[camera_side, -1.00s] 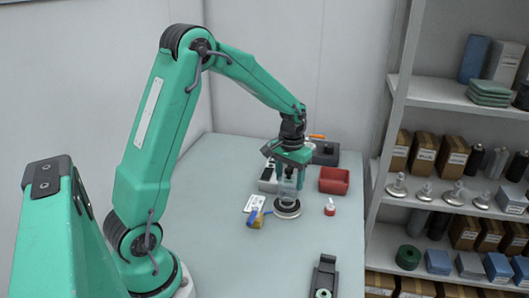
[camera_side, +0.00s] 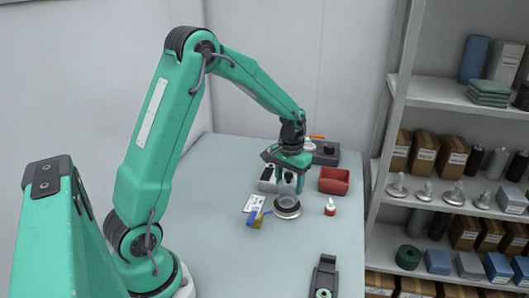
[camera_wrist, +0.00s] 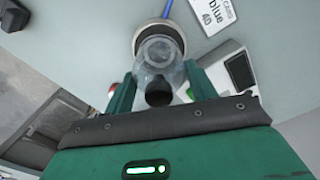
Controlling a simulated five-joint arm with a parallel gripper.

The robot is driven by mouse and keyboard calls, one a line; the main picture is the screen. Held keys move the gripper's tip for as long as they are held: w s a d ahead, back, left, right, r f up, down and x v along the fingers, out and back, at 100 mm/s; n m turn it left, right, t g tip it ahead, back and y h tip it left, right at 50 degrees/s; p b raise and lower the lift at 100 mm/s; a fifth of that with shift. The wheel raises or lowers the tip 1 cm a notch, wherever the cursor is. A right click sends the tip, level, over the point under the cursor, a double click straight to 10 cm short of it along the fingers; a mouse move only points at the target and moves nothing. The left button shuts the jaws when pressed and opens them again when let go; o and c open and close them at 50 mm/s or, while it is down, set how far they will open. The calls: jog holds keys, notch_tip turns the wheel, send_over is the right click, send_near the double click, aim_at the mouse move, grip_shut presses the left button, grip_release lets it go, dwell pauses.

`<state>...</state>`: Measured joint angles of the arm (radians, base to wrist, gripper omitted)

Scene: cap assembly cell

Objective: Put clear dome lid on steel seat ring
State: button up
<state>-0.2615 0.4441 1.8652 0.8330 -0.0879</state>
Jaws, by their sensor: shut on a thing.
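The clear dome lid (camera_wrist: 160,52) is see-through with a dark knob on top (camera_wrist: 158,93). My gripper (camera_wrist: 160,84) is shut on it, with one green finger on each side. In the side view my gripper (camera_side: 287,180) holds the lid (camera_side: 286,192) upright over the steel seat ring. The steel seat ring (camera_side: 287,208) lies on the table, a round metal ring with a dark part. In the wrist view its rim (camera_wrist: 143,29) shows behind the lid, roughly in line with it. I cannot tell whether lid and ring touch.
A red bin (camera_side: 334,181) and a red-and-white bottle (camera_side: 330,207) stand right of the ring. A printed card (camera_side: 253,204) and a blue-and-yellow item (camera_side: 256,220) lie left. A black holder (camera_side: 325,275) is nearer. The table's front left is clear.

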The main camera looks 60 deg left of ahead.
aim_at(290, 173)
jog(key=shift+f, duration=0.75)
dwell(1.3)
jog(key=o, duration=1.1)
jog(key=shift+c, duration=0.2)
jog(key=shift+r, duration=0.2)
jog(key=shift+r, duration=3.3)
jog(key=shift+r, duration=0.1)
